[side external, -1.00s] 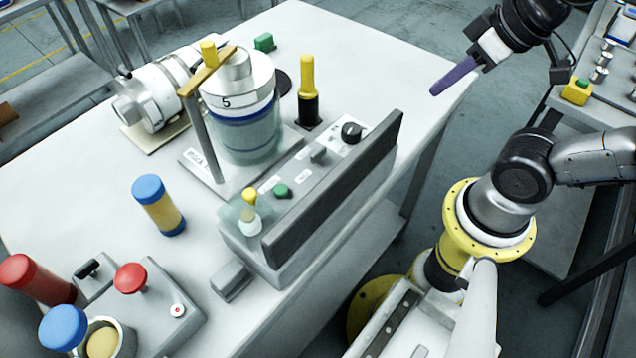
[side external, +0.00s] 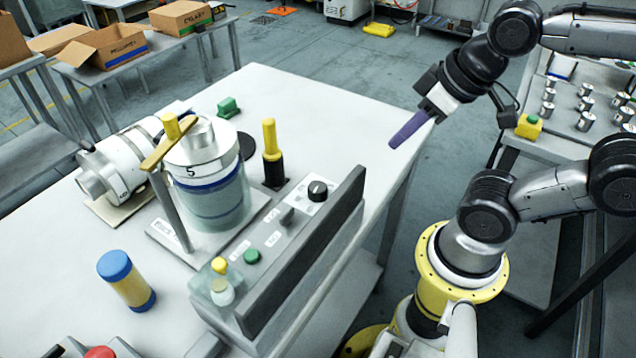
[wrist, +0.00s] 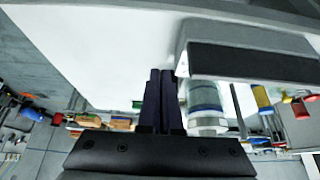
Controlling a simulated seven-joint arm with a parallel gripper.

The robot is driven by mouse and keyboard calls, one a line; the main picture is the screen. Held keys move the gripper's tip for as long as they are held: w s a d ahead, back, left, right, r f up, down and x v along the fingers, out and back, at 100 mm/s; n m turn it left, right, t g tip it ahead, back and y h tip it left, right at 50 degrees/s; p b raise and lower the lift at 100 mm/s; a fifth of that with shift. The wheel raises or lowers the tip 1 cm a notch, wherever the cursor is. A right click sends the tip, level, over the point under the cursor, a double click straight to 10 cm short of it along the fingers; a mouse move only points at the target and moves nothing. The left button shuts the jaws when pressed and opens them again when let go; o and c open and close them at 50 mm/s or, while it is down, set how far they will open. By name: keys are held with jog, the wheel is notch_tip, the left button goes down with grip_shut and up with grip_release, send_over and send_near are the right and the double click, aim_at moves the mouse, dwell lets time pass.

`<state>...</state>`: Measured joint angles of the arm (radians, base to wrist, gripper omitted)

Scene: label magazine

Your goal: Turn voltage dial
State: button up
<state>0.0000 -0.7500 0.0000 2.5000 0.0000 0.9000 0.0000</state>
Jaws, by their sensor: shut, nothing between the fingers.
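The voltage dial, a black round knob (side external: 318,190) on a white plate, sits at the right end of the top of the grey control box (side external: 285,235). A long dark panel stands along the box's near side. My gripper (side external: 393,145), with purple fingers, is shut and empty. In the side view it is in the air, right of and above the dial, apart from everything. In the wrist view the closed fingers (wrist: 161,72) lie just left of the control box (wrist: 240,40). I cannot make out the dial in the wrist view.
Beside the dial on the box are a grey lever (side external: 286,214), a green button (side external: 252,256) and a yellow-topped lamp (side external: 220,275). A yellow and black post (side external: 271,155) and a large "5" cylinder (side external: 208,180) stand behind. The table's far right area (side external: 330,125) is clear.

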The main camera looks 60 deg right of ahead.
jog(key=o, duration=0.5)
jog(key=shift+m, duration=0.4)
jog(key=shift+c, duration=0.2)
jog(key=shift+o, duration=1.3)
jog(key=shift+s+f+m, duration=0.1)
jog(key=shift+s+m, duration=0.1)
jog(key=shift+m, duration=0.6)
jog(key=shift+o, duration=1.2)
jog(key=shift+s+r+m, duration=0.1)
jog(key=shift+r+m, duration=0.15)
jog(key=shift+m, duration=0.75)
jog(key=shift+o, duration=0.7)
jog(key=shift+r+m+g, duration=0.3)
jog(key=shift+r+m, duration=0.05)
jog(key=shift+m, duration=0.75)
notch_tip(320, 180, up, 4)
jog(key=m+g, duration=0.5)
jog(key=m, duration=1.1)
send_over(318, 186)
notch_tip(318, 186, down, 14)
jog(key=shift+r, duration=0.25)
